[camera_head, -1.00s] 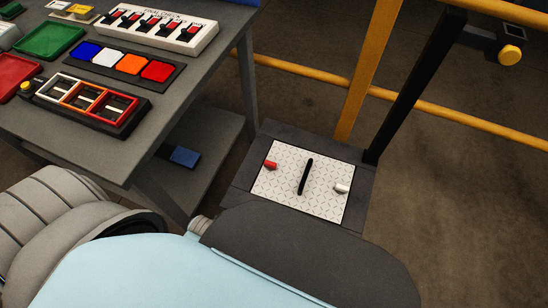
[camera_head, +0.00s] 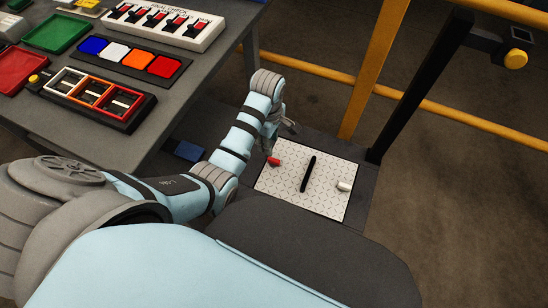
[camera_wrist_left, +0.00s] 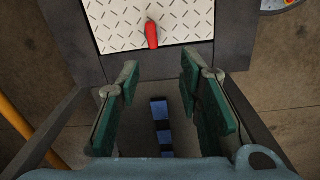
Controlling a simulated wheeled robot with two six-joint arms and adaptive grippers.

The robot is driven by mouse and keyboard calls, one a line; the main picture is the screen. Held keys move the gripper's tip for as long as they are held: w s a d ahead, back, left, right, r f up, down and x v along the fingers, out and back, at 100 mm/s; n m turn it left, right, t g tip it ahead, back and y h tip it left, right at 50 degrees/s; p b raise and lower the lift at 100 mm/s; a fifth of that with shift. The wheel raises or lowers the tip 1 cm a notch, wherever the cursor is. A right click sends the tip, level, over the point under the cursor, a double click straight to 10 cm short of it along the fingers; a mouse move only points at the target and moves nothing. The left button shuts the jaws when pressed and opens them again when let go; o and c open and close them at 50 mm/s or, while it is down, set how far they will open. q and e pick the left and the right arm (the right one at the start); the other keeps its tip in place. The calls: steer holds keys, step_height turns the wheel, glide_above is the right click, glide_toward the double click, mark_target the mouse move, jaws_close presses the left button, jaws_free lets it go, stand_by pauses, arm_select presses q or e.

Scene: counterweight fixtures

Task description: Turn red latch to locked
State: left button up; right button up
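The red latch (camera_head: 273,161) is a small red handle at the left edge of a white diamond-pattern plate (camera_head: 325,195). A white latch (camera_head: 344,186) is at the plate's right side and a black bar (camera_head: 308,174) lies across its middle. My left gripper (camera_head: 281,137) is just above and left of the red latch in the head view. In the left wrist view, the red latch (camera_wrist_left: 152,34) is ahead of the green-padded fingers of my left gripper (camera_wrist_left: 160,92), which are spread apart with nothing between them. My right gripper is not in view.
A grey table (camera_head: 190,88) with trays and coloured switches stands at the left. A black post (camera_head: 420,85) and a yellow post (camera_head: 375,65) rise behind the plate, with yellow rails (camera_head: 450,118). A blue block (camera_head: 188,150) lies low under the table.

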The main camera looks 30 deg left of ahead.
mark_target(274, 160)
arm_select(q)
steer(key=shift+n, duration=0.8)
steer(key=f+b, duration=0.2)
steer(key=f, duration=0.2)
steer(key=w+f+b, duration=0.1)
steer(key=f+b, duration=0.1)
steer(key=f, duration=0.2)
steer(key=f+b, duration=0.2)
steer(key=f, duration=0.3)
steer(key=shift+w+d, duration=0.25)
steer(key=shift+w, duration=0.1)
steer(key=shift+r, duration=0.1)
jaws_close()
